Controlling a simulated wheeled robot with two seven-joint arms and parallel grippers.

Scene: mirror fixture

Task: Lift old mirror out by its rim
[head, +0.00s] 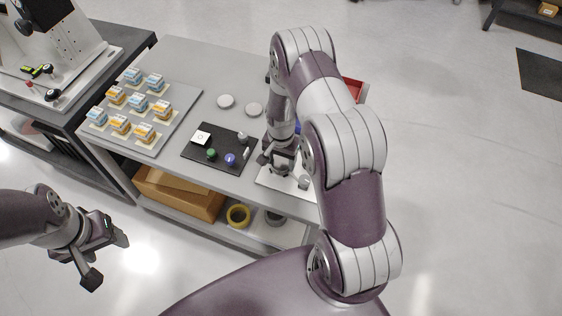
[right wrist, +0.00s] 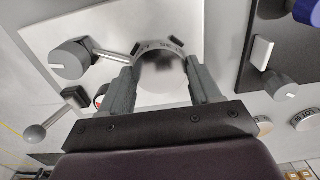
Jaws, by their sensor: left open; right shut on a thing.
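The old mirror (right wrist: 158,88) is a round, shiny disc in a ring with dark markings, on a pale fixture plate (right wrist: 62,24). My right gripper (right wrist: 162,98) is shut on it, one finger at each side of the rim. I cannot tell whether the mirror is clear of its seat. In the head view my right gripper (head: 281,168) is low over the fixture plate (head: 267,182), and the mirror is hidden there. A grey knob (right wrist: 72,58) and a ball-ended lever (right wrist: 36,133) sit beside the mirror. My left gripper (head: 107,262) is open and empty, off the table's front left.
A tray (head: 179,112) of small boxes is further left. A red bin (head: 353,89) stands behind my right arm.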

